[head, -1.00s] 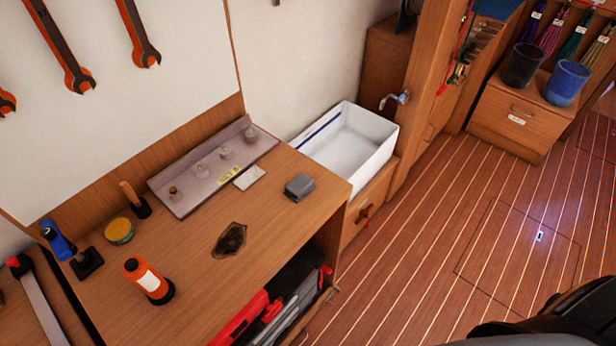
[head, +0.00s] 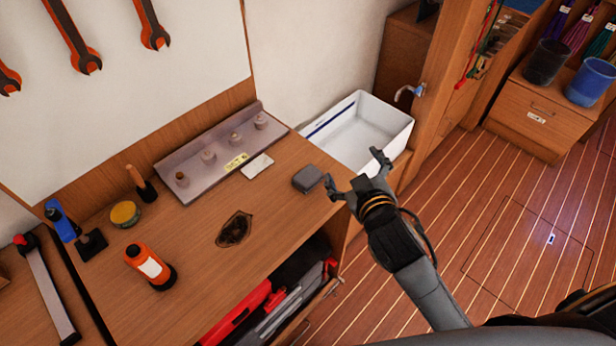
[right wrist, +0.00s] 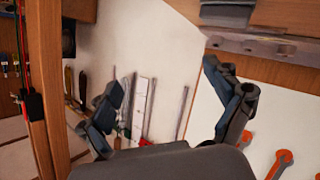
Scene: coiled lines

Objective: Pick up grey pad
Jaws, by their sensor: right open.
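The grey pad (head: 308,179) is a small dark grey block lying on the wooden workbench (head: 195,275), near its right edge. My right gripper (head: 354,172) is open and empty, just right of the pad in the head view, at the bench's right edge. One finger appears close to the pad; I cannot tell whether it touches. In the right wrist view my right gripper (right wrist: 172,105) shows its two fingers spread wide with nothing between them. My left gripper is not in view.
A white sink (head: 345,128) stands right of the bench. A metal rack with several small knobs (head: 205,162) and a white card (head: 257,166) lie left of the pad. An orange bottle (head: 150,268), a yellow tin (head: 125,214) and a dark stain (head: 234,229) are further left.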

